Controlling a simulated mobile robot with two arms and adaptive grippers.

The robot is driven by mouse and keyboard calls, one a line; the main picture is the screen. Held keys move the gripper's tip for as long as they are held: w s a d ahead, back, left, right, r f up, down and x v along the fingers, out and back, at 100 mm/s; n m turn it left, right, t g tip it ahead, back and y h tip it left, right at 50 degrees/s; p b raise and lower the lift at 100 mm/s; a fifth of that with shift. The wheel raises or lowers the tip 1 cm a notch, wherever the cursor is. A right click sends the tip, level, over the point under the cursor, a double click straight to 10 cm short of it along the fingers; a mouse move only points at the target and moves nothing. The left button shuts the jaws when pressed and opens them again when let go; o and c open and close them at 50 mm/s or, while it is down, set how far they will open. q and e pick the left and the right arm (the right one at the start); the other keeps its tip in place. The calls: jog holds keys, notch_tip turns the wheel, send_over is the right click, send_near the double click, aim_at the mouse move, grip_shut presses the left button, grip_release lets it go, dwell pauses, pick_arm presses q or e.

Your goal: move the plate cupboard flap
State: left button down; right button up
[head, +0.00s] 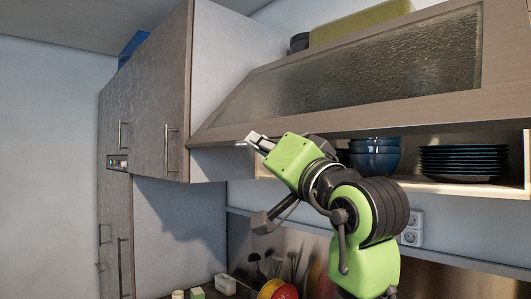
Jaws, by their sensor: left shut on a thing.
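The plate cupboard flap (405,70) is a wood frame with a textured glass pane. It is tilted outward and partly raised, with the cupboard open below it. Stacked dark plates (462,161) and blue bowls (375,155) stand on the shelf under it. My left gripper (251,141) is at the lower left edge of the flap, shut on its handle (241,144). The fingertips are small in view and the grip is partly hidden. My right gripper is not in view.
A tall grey cupboard (146,100) with bar handles stands left of the flap. A green box (360,22) sits on top behind the flap. Colourful items (278,289) stand on the counter below. A socket (411,229) is on the back wall.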

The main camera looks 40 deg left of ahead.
pick_arm(q)
jog(key=shift+d+r, duration=0.1)
jog(key=shift+r, duration=0.05)
jog(key=c, duration=2.2)
grip_release()
jog(key=shift+w, duration=0.15)
jog(key=shift+w+f, duration=0.2)
jog(key=shift+s+d+f, duration=0.1)
jog(key=shift+s+d, duration=0.1)
jog(key=shift+d, duration=0.15)
jog(key=v, duration=1.1)
jog(key=shift+f, duration=0.1)
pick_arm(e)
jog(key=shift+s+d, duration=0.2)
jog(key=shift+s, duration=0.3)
